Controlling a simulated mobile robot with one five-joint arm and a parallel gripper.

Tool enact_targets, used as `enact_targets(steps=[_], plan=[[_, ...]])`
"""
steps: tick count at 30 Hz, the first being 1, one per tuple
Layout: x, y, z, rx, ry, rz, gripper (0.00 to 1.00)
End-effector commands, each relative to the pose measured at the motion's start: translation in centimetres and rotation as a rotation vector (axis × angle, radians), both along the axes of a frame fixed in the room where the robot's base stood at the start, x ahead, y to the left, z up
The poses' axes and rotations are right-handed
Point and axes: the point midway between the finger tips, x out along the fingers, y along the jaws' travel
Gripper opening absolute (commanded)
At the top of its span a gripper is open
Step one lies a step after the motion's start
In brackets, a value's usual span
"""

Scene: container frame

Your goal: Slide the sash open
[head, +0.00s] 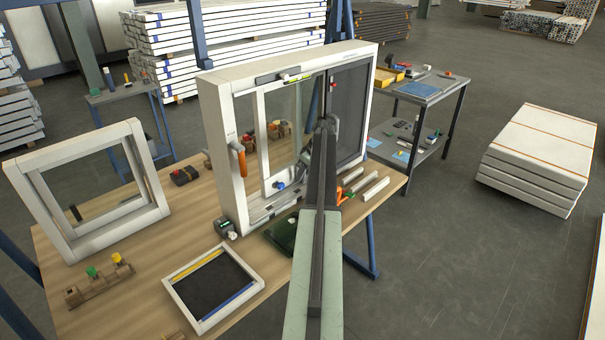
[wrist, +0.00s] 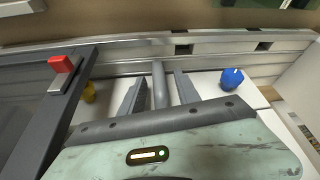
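The white window frame (head: 222,165) stands upright on the workbench. A white-framed sash (head: 262,135) with clear glass sits in its left-middle part, and a darker panel (head: 352,110) fills the right part. My gripper (wrist: 160,92) is open, with a finger on each side of the bar and narrow gaps. In the head view my arm hides part of the sash and most of the gripper.
A blue knob (wrist: 231,78) is right of my fingers. A yellow knob (wrist: 89,92) and a red block (wrist: 62,64) on a dark stile are left. An orange handle (head: 237,158) is on the frame's left side. A small frame (head: 178,292) lies on the workbench (head: 130,315).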

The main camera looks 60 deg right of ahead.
Motion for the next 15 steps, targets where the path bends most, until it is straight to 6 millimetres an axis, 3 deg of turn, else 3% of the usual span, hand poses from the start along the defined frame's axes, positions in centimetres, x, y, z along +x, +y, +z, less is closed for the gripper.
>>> enact_targets(steps=[5, 15], plan=[[-0.2, 0.0, 0.8, 0.0, -0.001, -0.001, 0.39], [-2.3, 0.1, 6.4, -0.001, 0.0, -0.001, 0.39]])
